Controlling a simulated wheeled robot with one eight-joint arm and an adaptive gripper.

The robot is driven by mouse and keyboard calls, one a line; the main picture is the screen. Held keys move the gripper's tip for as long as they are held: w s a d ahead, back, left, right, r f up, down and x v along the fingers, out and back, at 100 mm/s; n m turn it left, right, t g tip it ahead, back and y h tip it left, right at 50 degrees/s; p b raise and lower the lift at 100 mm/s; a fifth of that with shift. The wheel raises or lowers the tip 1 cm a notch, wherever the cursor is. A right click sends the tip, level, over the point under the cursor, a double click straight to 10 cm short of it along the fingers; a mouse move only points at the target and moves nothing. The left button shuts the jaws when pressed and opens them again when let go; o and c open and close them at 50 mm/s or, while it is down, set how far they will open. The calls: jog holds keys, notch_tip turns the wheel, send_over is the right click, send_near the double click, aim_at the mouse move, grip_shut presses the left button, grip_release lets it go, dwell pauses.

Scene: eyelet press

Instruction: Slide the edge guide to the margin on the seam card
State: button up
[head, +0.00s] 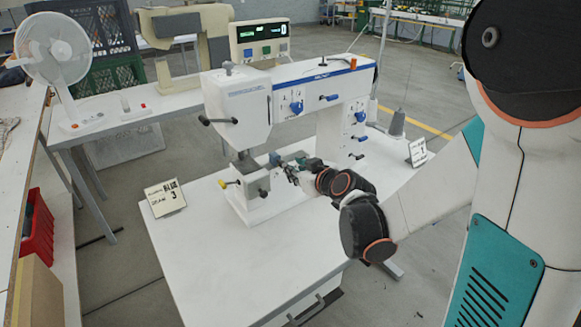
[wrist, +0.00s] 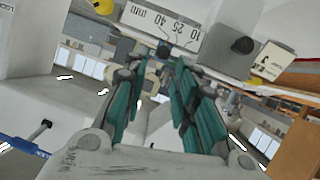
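The white press (head: 262,100) stands on the white table. My gripper (head: 285,168) is at its lower right, beside a small blue part (head: 274,158) above the bed. In the wrist view my gripper (wrist: 160,82) has its teal fingers apart, with a clear gap between them. A dark round knob (wrist: 165,52) shows beyond the tips, below a white scale (wrist: 160,22) marked 10, 25, 40 mm. I cannot tell for sure which part is the edge guide. The seam card (head: 165,197) stands left of the press, a 3 on its lower line; its margin text is too small to read.
A yellow knob (head: 222,184) and a black knob (head: 262,193) stick out from the press base. Another card (head: 417,152) stands to the right. A fan (head: 54,52) and a red bin (head: 37,230) are at the left. The table's front (head: 235,260) is clear.

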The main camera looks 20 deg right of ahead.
jog(key=v, duration=0.5)
jog(key=shift+s, duration=0.2)
jog(key=shift+r, duration=0.1)
